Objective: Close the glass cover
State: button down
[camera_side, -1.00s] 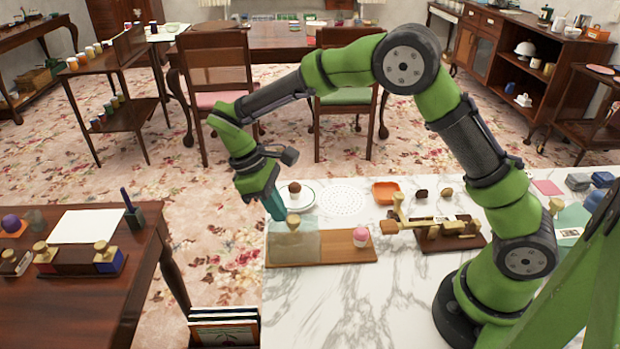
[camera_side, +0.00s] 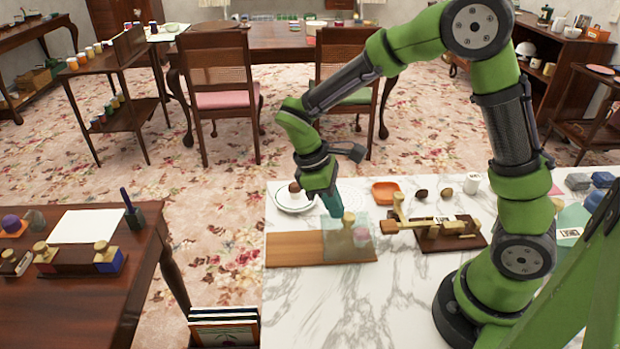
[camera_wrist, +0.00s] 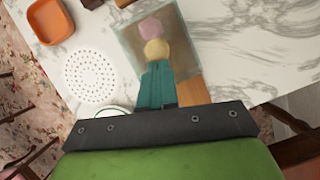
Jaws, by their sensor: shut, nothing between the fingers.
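The clear glass cover (camera_side: 338,250) stands on the right end of the wooden board (camera_side: 293,248). Its pale gold knob (camera_side: 348,218) also shows in the wrist view (camera_wrist: 156,50). A pink-topped item (camera_side: 361,237) shows through the glass at the right end of the board; it also shows in the wrist view (camera_wrist: 150,27). My gripper (camera_side: 335,211) is shut and empty, its teal fingertips just left of the knob. In the wrist view the fingertips (camera_wrist: 157,66) overlap the knob's near edge; I cannot tell whether they touch it.
A brown-and-brass device (camera_side: 445,230) stands close to the right of the board. Behind are an orange dish (camera_side: 385,192), a white cup (camera_side: 472,183) and a plate (camera_side: 290,205) holding a brown-topped item. The marble in front is clear.

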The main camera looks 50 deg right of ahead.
jog(key=w+a+r, duration=0.6)
jog(key=w+r, duration=0.3)
jog(key=s+d+f, duration=0.4)
jog(key=s+f, duration=0.3)
jog(key=f, duration=0.2)
dwell(0.4)
jog(key=shift+s+f, duration=0.1)
jog(key=shift+s+d, duration=0.95)
jog(key=shift+d, duration=0.1)
